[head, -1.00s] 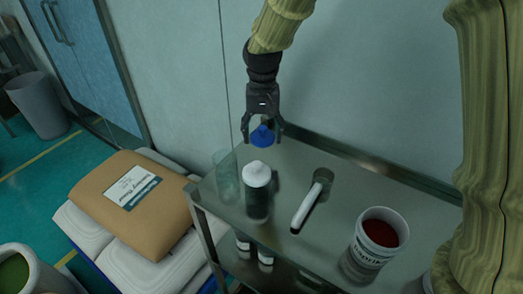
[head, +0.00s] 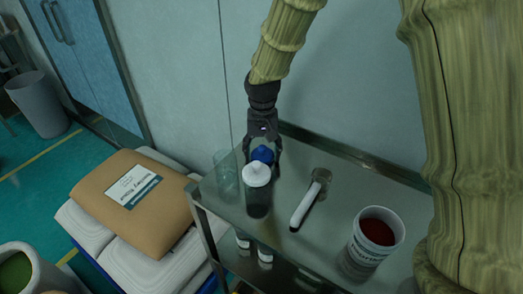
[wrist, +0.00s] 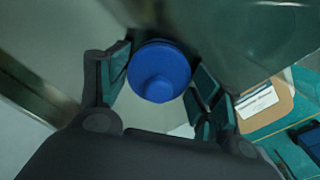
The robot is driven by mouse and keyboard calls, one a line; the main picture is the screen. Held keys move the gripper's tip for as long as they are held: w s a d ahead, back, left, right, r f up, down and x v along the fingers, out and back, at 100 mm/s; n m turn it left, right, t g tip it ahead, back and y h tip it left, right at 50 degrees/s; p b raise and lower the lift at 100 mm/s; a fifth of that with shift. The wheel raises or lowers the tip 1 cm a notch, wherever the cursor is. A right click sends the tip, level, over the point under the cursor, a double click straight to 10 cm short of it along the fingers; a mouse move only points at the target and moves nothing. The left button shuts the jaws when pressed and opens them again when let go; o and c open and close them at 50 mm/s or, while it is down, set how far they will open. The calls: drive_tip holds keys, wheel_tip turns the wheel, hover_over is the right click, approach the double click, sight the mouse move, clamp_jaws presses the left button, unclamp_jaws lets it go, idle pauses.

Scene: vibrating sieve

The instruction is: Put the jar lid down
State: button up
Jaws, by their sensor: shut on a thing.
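The blue jar lid (wrist: 160,72) is round with a knob and sits between the fingers of my gripper (wrist: 158,80) in the wrist view. My gripper (head: 262,150) points down at the back of the metal trolley top (head: 285,235) and is shut on the lid.
A white-handled scoop (head: 305,205) lies to the right, and a labelled tub with red contents (head: 372,245) stands at the front right. A brown sack (head: 133,200) lies left of the trolley.

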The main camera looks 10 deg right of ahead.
sight(262, 147)
drive_tip(key=shift+f, duration=0.15)
drive_tip(key=o, duration=0.8)
drive_tip(key=shift+w, duration=0.1)
drive_tip(key=shift+c, duration=0.2)
wheel_tip(262, 147, up, 12)
drive_tip(key=b, duration=0.1)
drive_tip(key=shift+b, duration=0.3)
